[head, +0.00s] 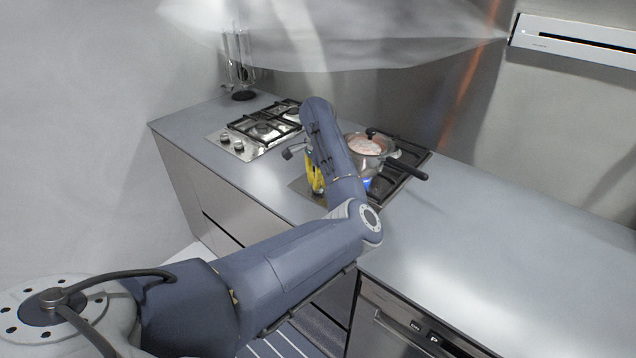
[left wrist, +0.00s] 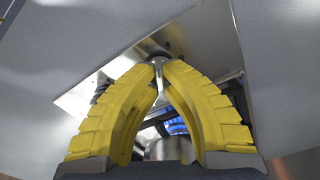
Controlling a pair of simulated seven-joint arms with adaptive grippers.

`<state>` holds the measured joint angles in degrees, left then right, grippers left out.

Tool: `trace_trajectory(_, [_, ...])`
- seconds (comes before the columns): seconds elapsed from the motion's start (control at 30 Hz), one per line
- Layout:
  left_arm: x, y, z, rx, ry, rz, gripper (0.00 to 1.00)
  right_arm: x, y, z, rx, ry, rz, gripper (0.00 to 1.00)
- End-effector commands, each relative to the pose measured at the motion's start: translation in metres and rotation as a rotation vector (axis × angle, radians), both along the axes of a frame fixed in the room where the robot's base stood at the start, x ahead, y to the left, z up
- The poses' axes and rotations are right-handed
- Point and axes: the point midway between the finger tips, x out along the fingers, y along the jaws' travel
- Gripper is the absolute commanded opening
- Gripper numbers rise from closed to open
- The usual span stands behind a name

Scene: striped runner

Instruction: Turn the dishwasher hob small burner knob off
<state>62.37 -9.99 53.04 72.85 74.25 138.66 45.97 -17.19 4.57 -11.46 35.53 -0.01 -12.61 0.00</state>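The near hob (head: 299,187) is set in the grey counter, with a blue flame (head: 367,183) lit under a pot. The flame also shows in the left wrist view (left wrist: 176,123). My left gripper (head: 315,181) has yellow fingers and points down at this hob's front left part. In the left wrist view its fingertips (left wrist: 164,64) come nearly together around a metal hob knob (left wrist: 158,54). Another knob (left wrist: 101,83) shows to the left, partly behind a finger. My forearm hides the knobs in the head view. My right gripper is out of view.
A second hob (head: 262,131) with two front knobs (head: 231,142) lies farther left. The counter on the right (head: 500,240) is clear.

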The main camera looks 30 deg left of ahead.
Motion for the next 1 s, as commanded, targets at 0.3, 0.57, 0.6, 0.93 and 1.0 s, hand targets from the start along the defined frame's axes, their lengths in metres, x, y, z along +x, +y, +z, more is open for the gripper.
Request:
trace_trajectory(0.3, [0.0001, -0.0002, 0.0002, -0.001, -0.001, -0.301, 0.00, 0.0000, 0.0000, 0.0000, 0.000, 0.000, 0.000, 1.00])
trace_trajectory(0.57, [0.0003, -0.0004, 0.0003, -0.001, -0.001, -0.549, 0.00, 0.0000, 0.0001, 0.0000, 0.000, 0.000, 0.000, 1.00])
trace_trajectory(0.6, [0.0004, -0.0005, 0.0003, -0.001, -0.002, -0.586, 0.00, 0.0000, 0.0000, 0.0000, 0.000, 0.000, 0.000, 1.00])
trace_trajectory(0.93, [0.0000, 0.0000, 0.0001, 0.000, 0.000, -0.900, 0.00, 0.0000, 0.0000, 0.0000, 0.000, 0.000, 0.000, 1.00])
trace_trajectory(1.0, [0.0002, -0.0001, 0.0004, -0.001, -0.001, -0.966, 0.00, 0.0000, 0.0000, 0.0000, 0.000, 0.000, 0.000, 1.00])
